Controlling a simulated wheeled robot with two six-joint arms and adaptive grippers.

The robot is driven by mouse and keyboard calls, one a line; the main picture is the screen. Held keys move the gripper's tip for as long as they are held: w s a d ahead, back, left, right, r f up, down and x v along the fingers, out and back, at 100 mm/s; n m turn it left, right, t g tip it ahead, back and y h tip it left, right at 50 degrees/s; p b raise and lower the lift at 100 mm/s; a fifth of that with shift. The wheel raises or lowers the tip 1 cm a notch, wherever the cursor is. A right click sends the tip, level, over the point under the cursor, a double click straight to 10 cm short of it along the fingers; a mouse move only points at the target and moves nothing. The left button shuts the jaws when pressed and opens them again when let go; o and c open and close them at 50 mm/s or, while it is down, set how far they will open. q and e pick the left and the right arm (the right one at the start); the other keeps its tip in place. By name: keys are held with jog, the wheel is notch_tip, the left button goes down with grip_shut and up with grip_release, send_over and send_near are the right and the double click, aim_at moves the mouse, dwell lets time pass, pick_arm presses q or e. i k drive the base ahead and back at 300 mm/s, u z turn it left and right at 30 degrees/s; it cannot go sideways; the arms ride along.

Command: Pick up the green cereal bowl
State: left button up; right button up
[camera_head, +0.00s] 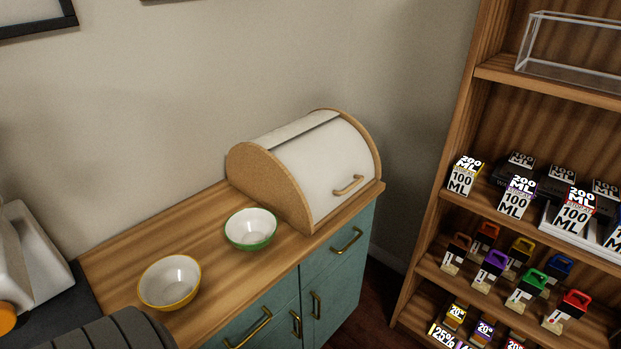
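The green cereal bowl (251,244) has a white inside and a green outer wall. It stands upright and empty on the wooden counter, just left of and in front of the bread box. A second bowl with a yellow outer wall (169,297) stands upright to its lower left, apart from it. Neither of my grippers shows in the head view.
A wooden-sided bread box (310,168) with a white lid stands at the back right of the wooden counter (160,236). Teal cabinet doors with brass handles are below. A shelf (549,91) with several small boxes is at right. Bare counter surrounds the bowls.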

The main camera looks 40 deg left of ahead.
aim_at(251, 229)
jog(key=i, duration=1.85)
jog(key=u, duration=3.1)
